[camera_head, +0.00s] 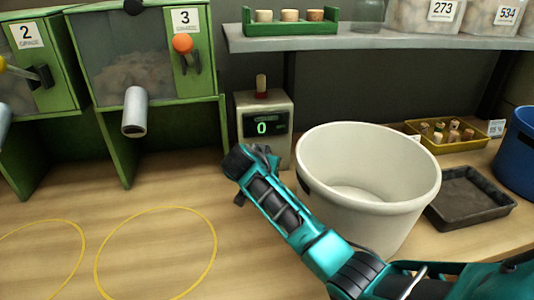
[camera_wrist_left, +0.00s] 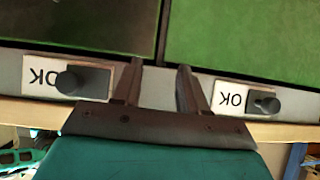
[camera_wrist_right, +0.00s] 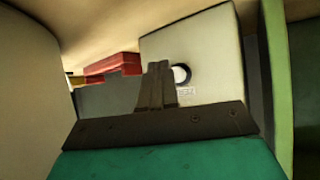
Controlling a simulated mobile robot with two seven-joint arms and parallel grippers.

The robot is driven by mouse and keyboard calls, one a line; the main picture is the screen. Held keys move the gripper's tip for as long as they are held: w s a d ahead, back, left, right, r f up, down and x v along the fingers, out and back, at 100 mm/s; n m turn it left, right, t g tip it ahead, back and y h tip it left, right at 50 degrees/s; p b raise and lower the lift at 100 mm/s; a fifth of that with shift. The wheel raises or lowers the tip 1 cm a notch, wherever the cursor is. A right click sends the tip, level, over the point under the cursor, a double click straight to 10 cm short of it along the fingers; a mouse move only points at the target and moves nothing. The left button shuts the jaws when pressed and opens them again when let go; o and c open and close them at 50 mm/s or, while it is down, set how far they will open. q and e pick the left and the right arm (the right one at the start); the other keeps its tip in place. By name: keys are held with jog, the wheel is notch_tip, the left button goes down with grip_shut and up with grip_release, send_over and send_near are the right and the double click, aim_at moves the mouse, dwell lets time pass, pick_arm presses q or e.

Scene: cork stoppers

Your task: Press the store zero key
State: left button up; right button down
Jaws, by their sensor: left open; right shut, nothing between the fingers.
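A beige box with a display reading 0 (camera_head: 277,108) stands at the back of the bench in the head view. In the right wrist view its pale face (camera_wrist_right: 215,45) carries a round white key with a dark rim (camera_wrist_right: 182,75) and a small label too small to read. My right gripper (camera_wrist_right: 157,68) is shut and empty, its fingertips just beside the key in that picture; whether they touch it I cannot tell. In the head view my right arm (camera_head: 285,210) reaches to the box's lower front. My left gripper (camera_wrist_left: 160,75) is open and empty, between two OK labels.
A large white bucket (camera_head: 375,165) stands close to the right of my right arm. Green bins (camera_head: 150,55) stand on the left. A dark tray (camera_head: 468,200) and yellow cork tray (camera_head: 452,140) lie right. Yellow circles (camera_head: 155,255) mark the clear bench at front left.

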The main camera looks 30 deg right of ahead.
jog(key=shift+s+a, duration=0.1)
jog(key=shift+s, duration=0.05)
jog(key=shift+s+a+p, duration=0.15)
jog(key=shift+s+a, duration=0.05)
jog(key=shift+s, duration=0.6)
jog(key=shift+s+a+p, duration=0.15)
jog(key=shift+s+a, duration=0.05)
jog(key=shift+s, duration=0.55)
jog(key=shift+s+a+p, duration=0.15)
jog(key=shift+s+a, duration=0.05)
jog(key=shift+s, duration=0.6)
